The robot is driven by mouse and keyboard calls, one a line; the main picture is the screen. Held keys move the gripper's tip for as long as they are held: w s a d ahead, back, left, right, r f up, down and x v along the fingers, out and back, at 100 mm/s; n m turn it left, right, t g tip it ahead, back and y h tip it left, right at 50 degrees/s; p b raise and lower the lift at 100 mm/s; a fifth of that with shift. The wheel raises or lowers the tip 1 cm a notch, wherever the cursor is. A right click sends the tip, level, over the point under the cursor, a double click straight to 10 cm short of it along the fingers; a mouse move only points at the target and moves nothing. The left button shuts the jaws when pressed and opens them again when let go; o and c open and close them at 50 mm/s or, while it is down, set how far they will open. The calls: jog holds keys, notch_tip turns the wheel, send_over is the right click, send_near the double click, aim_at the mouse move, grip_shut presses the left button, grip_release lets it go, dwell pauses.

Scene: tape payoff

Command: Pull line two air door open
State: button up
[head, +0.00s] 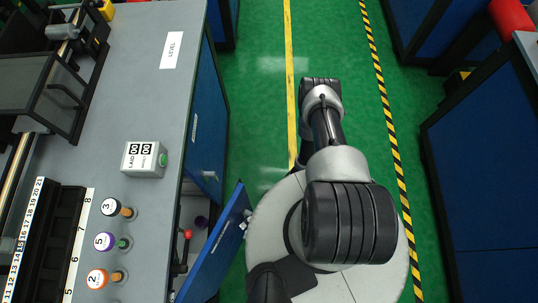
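A blue cabinet door (211,263) under the grey bench stands partly open, swung out from the cabinet front. A pale strip lies on it and a small pale fitting sits at its outer side; no readable marking shows which line it belongs to. My arm rises over my round base to the right of the door. My gripper is not seen; I cannot tell whether it touches the door.
The grey bench (150,95) carries a counter box (144,159), a LEVEL label (172,50), several coloured numbered knobs and a black numbered rack (50,240). Another blue door (207,130) is closed. Green floor (262,70) is clear; blue cabinets (490,160) stand at right.

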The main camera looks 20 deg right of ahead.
jog(key=v, duration=1)
jog(key=shift+w+d, duration=0.15)
jog(key=shift+d, duration=0.2)
